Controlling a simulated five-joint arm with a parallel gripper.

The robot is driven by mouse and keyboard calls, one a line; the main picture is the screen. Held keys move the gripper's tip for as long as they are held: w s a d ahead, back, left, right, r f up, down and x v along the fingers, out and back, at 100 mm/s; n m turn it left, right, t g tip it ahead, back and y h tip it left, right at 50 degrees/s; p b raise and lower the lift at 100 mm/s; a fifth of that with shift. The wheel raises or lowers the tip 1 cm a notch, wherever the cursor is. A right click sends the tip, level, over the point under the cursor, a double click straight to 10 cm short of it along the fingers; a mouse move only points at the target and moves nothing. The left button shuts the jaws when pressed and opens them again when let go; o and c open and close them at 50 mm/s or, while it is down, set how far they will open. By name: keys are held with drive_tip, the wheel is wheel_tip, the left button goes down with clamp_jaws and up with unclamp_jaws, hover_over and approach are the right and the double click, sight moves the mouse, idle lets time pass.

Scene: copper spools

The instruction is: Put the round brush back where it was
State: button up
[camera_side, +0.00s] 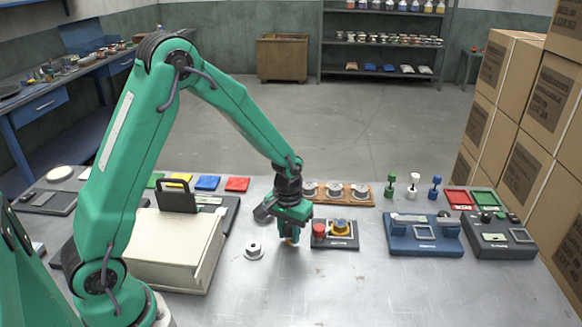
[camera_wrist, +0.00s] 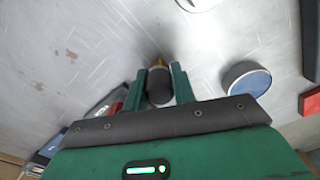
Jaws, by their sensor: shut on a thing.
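My gripper (camera_side: 290,238) is low over the table, between a small pale spool and a box with red and yellow knobs. In the wrist view, its two green fingers (camera_wrist: 160,90) are shut on a dark, rounded piece with a yellowish tip, which I take to be the round brush (camera_wrist: 160,83). In the side view the gripper hides most of it; only a small orange-brown bit (camera_side: 291,241) shows below the fingers. I cannot tell whether its lower end touches the table.
The pale spool (camera_side: 254,250) stands just left of my gripper, and the knob box (camera_side: 335,243) just right. A wooden rack (camera_side: 322,201) with several spools lies behind. A blue device (camera_side: 422,246) and coloured pegs (camera_side: 414,184) are further right. The front table is bare.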

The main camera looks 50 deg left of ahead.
sight(288, 226)
drive_tip(key=shift+f, duration=0.1)
drive_tip(key=o, duration=0.9)
wheel_tip(288, 226, up, 12)
drive_tip(key=shift+s+f, duration=0.1)
drive_tip(key=shift+f, duration=0.15)
drive_tip(key=shift+r, duration=0.4)
drive_tip(key=shift+s+r, duration=0.1)
